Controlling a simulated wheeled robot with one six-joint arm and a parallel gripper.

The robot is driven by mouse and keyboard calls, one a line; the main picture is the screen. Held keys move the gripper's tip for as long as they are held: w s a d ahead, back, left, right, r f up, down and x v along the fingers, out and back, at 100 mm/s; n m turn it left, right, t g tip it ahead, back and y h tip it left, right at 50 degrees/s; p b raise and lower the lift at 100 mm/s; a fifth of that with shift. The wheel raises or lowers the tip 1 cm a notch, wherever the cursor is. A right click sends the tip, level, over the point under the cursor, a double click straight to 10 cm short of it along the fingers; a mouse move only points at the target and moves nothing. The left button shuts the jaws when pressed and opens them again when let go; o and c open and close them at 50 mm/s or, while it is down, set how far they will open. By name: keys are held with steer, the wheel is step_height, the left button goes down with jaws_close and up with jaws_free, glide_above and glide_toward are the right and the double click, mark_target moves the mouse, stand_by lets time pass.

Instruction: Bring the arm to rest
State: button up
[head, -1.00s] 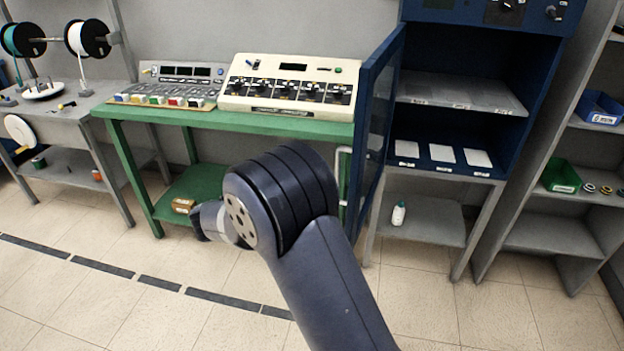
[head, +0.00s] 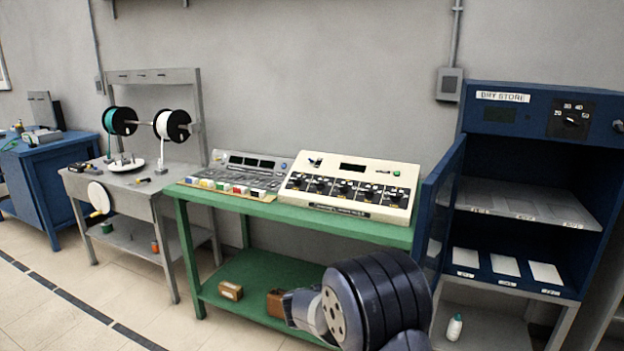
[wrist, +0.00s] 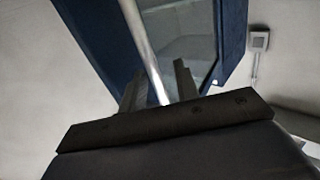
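My gripper (wrist: 159,78) shows in the wrist view with its two dark fingers apart. A pale metal bar (wrist: 143,42), which looks like the door handle, runs between the fingers with a gap on each side; I cannot tell whether it is within their reach. A blue-framed door (wrist: 232,42) fills the space behind the bar. In the head view my dark arm bends at the lower middle, and my gripper is hidden. The blue dry store (head: 495,97) stands at right with its door (head: 436,205) swung open.
A green bench (head: 300,221) with two control panels stands in the middle, with small brown boxes on its lower shelf. A grey spool bench (head: 140,190) is left of it. A white bottle (head: 454,327) stands under the dry store. Open floor lies at lower left.

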steer(key=shift+x, duration=1)
steer(key=shift+s+d, duration=0.2)
steer(key=shift+s, duration=0.1)
steer(key=shift+f, duration=0.1)
